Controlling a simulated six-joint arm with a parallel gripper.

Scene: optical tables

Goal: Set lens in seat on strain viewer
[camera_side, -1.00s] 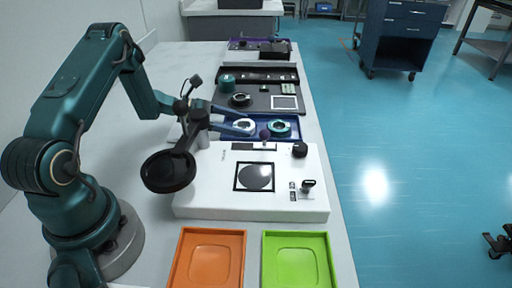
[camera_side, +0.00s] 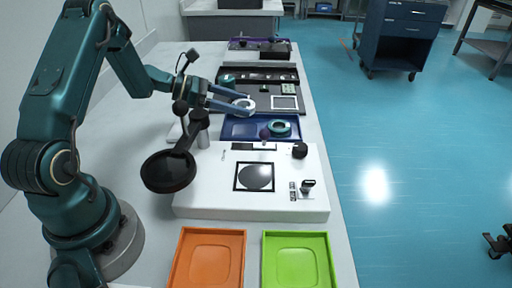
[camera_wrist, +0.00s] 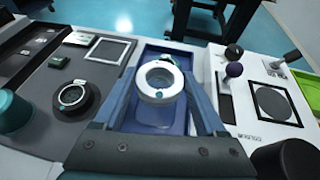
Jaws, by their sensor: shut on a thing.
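My gripper (camera_side: 243,103) is shut on a white ring-shaped lens (camera_side: 243,103), held above the far edge of the blue tray (camera_side: 238,131). In the wrist view the white lens (camera_wrist: 146,88) sits between the fingers, its opening facing the camera. A teal ring lens (camera_side: 280,127) lies in the tray's right part; the held lens partly hides it in the wrist view. The strain viewer (camera_side: 210,195) is a white box with a black-framed square window and grey disc (camera_side: 256,177). A black round ring (camera_side: 168,171) on an arm stands at its left. I cannot tell which part is the seat.
Orange (camera_side: 208,230) and green (camera_side: 297,236) trays lie in front of the viewer. A dark panel (camera_side: 262,100) with a black ring fitting and a white-framed square lies behind the blue tray. Knobs (camera_side: 300,150) stand up from the viewer.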

